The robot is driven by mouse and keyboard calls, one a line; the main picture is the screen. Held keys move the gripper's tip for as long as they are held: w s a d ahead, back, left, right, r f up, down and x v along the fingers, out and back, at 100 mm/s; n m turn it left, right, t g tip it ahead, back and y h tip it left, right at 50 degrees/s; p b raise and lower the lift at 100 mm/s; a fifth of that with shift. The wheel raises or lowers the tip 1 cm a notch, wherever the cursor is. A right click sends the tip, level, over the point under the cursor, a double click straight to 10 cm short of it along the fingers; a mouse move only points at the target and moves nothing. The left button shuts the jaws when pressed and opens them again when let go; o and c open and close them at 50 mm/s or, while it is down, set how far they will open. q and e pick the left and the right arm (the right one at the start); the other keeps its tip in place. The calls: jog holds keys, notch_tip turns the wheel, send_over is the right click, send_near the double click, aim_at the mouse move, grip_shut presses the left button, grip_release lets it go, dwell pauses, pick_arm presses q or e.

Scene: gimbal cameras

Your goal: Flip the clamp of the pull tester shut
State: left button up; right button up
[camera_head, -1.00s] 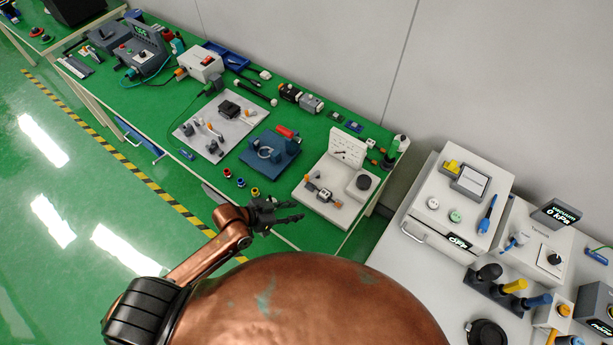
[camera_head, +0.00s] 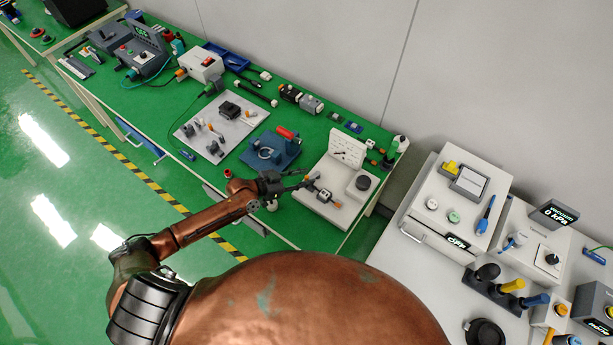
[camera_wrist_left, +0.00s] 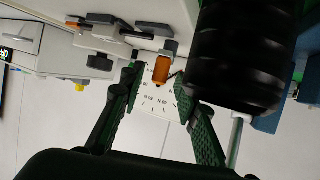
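The pull tester (camera_head: 330,207) is a pale base plate with an upright dial panel (camera_head: 348,148), a dark round knob (camera_head: 362,183) and a small clamp (camera_head: 323,195) at its left. The clamp has an orange-tipped handle (camera_head: 311,178). My left gripper (camera_head: 302,185) is beside the handle, at the tester's left edge. In the left wrist view its fingers (camera_wrist_left: 159,80) are apart, and the orange tip (camera_wrist_left: 161,70) appears between them, with the printed dial panel (camera_wrist_left: 157,101) behind. I cannot tell whether they touch it. My right gripper is not in view.
A blue fixture with a red handle (camera_head: 270,150) stands left of the tester, and a grey plate with small parts (camera_head: 221,125) lies beyond it. A white bench with instruments (camera_head: 457,205) is at the right. A black ribbed cylinder (camera_wrist_left: 240,50) blocks part of the wrist view.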

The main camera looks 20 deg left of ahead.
pick_arm(q)
jog(key=shift+w+d+f, duration=0.2)
jog(key=shift+w+d, duration=0.15)
jog(key=shift+d, duration=0.05)
grip_shut()
